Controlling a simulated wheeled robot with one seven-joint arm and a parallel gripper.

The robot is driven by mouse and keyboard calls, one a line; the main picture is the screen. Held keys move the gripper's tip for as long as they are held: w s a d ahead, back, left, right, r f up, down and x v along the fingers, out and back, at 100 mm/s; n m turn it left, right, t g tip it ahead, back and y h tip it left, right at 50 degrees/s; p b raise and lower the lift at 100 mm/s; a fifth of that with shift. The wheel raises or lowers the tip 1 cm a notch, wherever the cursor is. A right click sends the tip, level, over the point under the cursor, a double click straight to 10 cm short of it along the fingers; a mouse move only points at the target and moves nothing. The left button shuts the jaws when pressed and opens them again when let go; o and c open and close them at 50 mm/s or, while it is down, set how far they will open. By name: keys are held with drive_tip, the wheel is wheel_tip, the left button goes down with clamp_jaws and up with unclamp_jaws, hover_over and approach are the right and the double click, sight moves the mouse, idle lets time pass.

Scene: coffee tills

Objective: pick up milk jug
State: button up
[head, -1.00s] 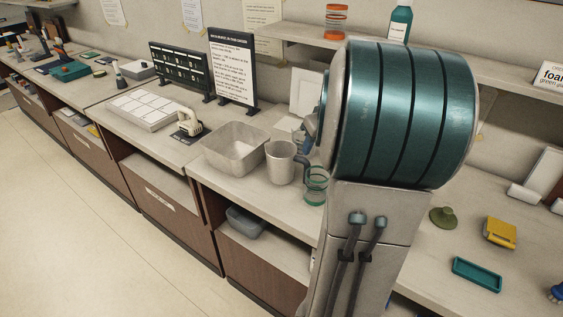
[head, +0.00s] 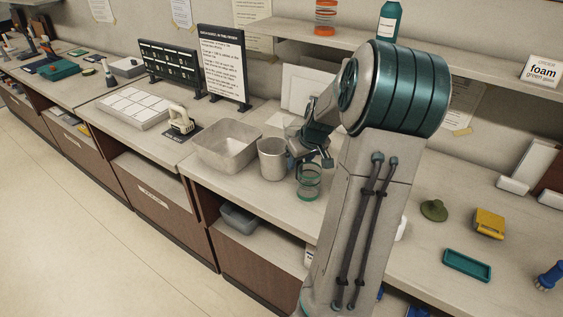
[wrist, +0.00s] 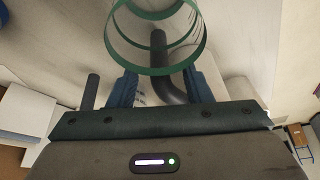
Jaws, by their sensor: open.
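A dark curved bar (wrist: 168,75), which looks like the jug's handle, shows between the fingers. I cannot tell whether a finger touches it.
A clear glass with green rings (head: 308,182) stands close under my gripper; its rings (wrist: 155,35) also show in the wrist view. A shelf (head: 290,32) runs above the counter behind.

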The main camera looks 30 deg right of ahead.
drive_tip(key=shift+x, duration=1)
clamp_jaws()
drive_tip(key=shift+r, duration=0.2)
